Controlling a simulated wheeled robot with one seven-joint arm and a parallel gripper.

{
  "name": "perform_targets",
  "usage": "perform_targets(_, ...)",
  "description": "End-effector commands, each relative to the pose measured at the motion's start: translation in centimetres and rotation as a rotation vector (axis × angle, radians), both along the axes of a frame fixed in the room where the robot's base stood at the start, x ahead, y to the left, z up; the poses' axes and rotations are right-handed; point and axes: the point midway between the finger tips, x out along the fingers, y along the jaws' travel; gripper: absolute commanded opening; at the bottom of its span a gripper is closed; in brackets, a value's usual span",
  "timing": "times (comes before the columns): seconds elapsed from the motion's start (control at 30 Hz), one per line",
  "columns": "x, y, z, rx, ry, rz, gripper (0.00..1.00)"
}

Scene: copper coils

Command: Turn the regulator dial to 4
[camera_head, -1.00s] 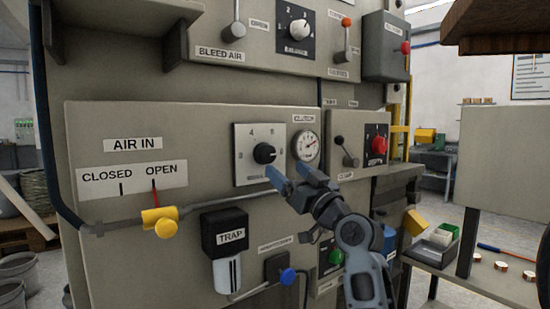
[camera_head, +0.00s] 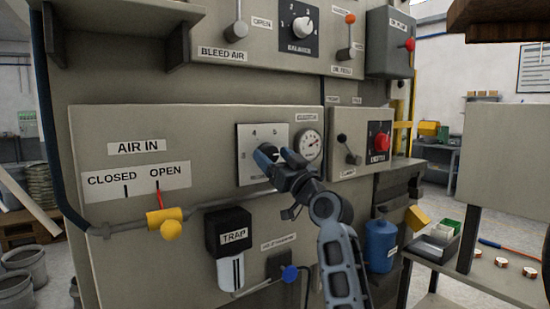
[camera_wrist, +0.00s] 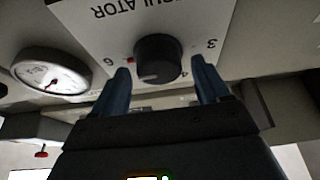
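The regulator dial is a black knob on a white numbered plate (camera_head: 246,168). In the head view the knob is mostly hidden behind my fingers. In the wrist view the black knob (camera_wrist: 158,58) shows clearly, with the plate upside down and 3, 4 and 6 legible. A pale pointer line on the knob lies between the 4 and the 6, and a red mark sits beside the 6. My gripper (camera_head: 275,156) is open at the dial. In the wrist view its fingertips (camera_wrist: 163,76) are on either side of the knob, with gaps showing; I see no contact.
A round gauge (camera_head: 309,144) is just right of the plate. A lever (camera_head: 345,148) and red knob (camera_head: 381,142) are further right. The balance dial (camera_head: 302,27) is above.

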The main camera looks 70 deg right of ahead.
Motion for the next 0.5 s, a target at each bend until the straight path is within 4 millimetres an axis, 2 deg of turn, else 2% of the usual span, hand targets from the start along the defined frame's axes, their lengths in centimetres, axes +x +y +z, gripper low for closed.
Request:
perform_targets(0.07, -0.02, 0.00, -0.01, 0.000, 0.000, 0.000, 0.67)
perform_targets(0.5, -0.04, 0.00, 0.00, 0.000, 0.000, 0.000, 0.27)
